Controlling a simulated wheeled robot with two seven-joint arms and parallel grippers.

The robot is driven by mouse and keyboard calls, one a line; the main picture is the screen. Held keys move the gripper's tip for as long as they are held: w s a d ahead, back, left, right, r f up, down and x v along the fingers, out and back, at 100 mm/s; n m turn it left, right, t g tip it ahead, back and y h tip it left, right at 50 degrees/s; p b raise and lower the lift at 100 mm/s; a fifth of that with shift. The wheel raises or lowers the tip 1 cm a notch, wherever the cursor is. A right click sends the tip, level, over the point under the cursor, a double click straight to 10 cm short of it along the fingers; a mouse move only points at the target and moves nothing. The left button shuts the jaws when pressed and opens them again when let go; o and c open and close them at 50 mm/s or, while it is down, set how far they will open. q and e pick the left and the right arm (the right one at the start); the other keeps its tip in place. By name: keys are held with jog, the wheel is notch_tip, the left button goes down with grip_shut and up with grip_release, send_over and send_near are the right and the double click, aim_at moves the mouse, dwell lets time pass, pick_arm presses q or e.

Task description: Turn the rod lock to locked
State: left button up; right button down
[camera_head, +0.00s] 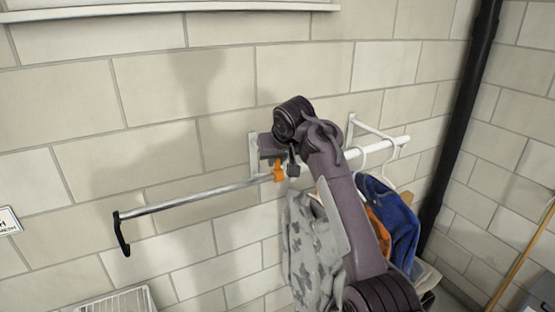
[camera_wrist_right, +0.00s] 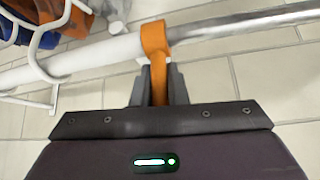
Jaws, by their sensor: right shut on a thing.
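The orange rod lock (camera_head: 279,172) sits on the rod where the white tube (camera_head: 365,150) meets the silver rod (camera_head: 200,195). In the right wrist view the lock's ring (camera_wrist_right: 154,38) is around the rod, and its lever (camera_wrist_right: 159,85) points down toward my gripper. My right gripper (camera_head: 287,165) is at the lock; in the wrist view its dark fingers (camera_wrist_right: 159,88) are shut on the lever, one on each side. My arm hides part of the tube in the head view. My left gripper is not in view.
Clothes hang on white hangers right of the lock: a grey patterned garment (camera_head: 312,250) and a blue one (camera_head: 400,220). A white bracket (camera_head: 352,130) holds the tube to the block wall. A dark pipe (camera_head: 462,110) stands right.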

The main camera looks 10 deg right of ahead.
jog(key=shift+w+g, duration=0.15)
jog(key=shift+g, duration=0.15)
dwell(0.5)
jog(key=c, duration=1.4)
grip_release()
jog(key=shift+w+a+f, duration=0.1)
jog(key=shift+c, duration=0.2)
